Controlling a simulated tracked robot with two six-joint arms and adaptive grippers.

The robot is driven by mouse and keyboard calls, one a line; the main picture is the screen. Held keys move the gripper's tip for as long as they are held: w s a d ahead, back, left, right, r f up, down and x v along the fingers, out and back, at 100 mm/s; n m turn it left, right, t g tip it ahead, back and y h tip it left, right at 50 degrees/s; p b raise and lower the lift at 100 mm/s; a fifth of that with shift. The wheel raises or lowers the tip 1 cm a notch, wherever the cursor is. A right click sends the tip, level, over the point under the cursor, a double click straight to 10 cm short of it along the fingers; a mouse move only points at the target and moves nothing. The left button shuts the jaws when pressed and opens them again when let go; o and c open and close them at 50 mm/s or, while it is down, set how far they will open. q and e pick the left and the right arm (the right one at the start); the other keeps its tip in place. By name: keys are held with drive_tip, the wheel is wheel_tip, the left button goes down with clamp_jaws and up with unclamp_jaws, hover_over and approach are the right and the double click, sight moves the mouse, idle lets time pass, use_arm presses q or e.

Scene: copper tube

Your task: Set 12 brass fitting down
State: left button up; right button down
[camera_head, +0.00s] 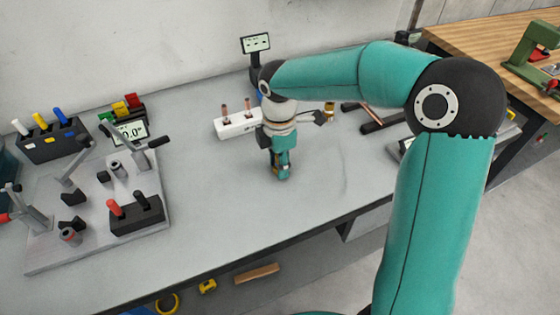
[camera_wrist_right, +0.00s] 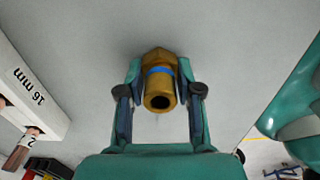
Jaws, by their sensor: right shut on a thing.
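The brass fitting (camera_wrist_right: 161,87) with a blue band is between the fingertips of my right gripper (camera_wrist_right: 158,97) in the right wrist view. Its round open end faces the camera. In the head view my right gripper (camera_head: 282,172) points down at the middle of the grey bench, and the fitting is mostly hidden by the fingers. I cannot tell whether the fitting touches the bench. My left gripper is not in view.
A white block (camera_head: 222,130) with upright copper tubes stands left of the gripper; its "16 mm" label shows in the wrist view. A fixture plate (camera_head: 50,255) with clamps is at left. Another brass-coloured piece (camera_head: 329,107) stands behind right. Bench around the gripper is clear.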

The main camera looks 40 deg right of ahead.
drive_tip(key=shift+f, duration=0.1)
drive_tip(key=c, duration=0.8)
unclamp_jaws()
drive_tip(key=shift+o, duration=0.2)
wheel_tip(320, 180, up, 12)
drive_tip(key=p, duration=0.1)
